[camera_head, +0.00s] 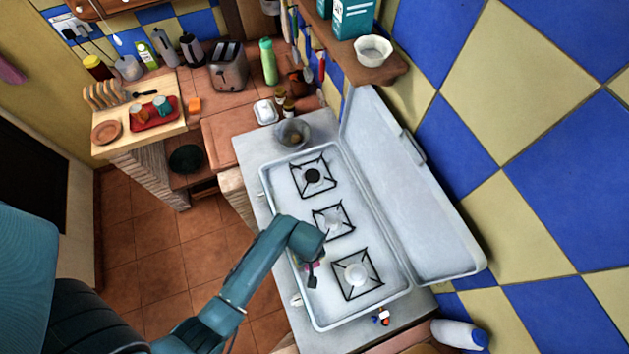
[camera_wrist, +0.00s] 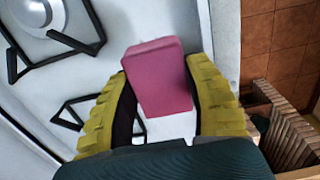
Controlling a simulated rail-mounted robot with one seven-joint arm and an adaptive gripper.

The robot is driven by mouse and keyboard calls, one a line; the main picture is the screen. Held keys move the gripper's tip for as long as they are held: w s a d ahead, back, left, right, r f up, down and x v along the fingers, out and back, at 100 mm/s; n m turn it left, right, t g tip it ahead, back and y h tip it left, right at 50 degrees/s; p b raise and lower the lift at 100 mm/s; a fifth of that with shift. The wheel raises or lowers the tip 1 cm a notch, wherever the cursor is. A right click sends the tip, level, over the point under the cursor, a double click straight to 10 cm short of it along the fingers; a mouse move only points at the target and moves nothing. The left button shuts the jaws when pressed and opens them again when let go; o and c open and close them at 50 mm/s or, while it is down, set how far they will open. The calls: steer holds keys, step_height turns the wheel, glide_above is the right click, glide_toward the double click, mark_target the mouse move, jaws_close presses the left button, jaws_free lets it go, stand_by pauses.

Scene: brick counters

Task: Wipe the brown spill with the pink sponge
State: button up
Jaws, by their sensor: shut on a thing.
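The pink sponge (camera_wrist: 160,78) is an upright-looking block between the two yellow fingers of my gripper (camera_wrist: 160,70) in the wrist view. My gripper is shut on it and holds it over the white stove top. I cannot tell whether the sponge touches the stove. No brown spill can be made out in either view; my arm and gripper hide part of the stove.
Black burner grates (camera_head: 357,273) stand up from the stove. Its white lid (camera_head: 405,190) is open against the tiled wall. A white bottle (camera_head: 459,333) lies at the lower right. Open floor (camera_head: 150,240) is at left.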

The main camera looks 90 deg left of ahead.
steer(key=shift+f+b, duration=2)
steer(key=shift+b, duration=0.25)
steer(key=shift+f, duration=0.5)
steer(key=shift+s+a+r, duration=0.1)
steer(key=shift+s+a, duration=0.25)
steer(key=shift+a, duration=0.35)
steer(key=shift+s+a, duration=0.3)
steer(key=shift+a, duration=0.35)
steer(key=shift+w+d+p, duration=0.4)
steer(key=shift+d+p, duration=0.05)
steer(key=shift+d, duration=0.45)
steer(key=shift+w+d+p, duration=0.4)
steer(key=shift+w+d, duration=0.05)
steer(key=shift+d, duration=0.5)
steer(key=shift+w+d+p, duration=0.4)
steer(key=shift+d+p, duration=0.05)
steer(key=shift+d, duration=0.45)
steer(key=shift+s+a, duration=0.4)
steer(key=shift+a, duration=0.5)
steer(key=shift+s+a, duration=0.45)
steer(key=shift+a, duration=0.45)
steer(key=shift+s+a, duration=0.4)
steer(key=shift+a, duration=0.5)
steer(key=shift+d, duration=0.1)
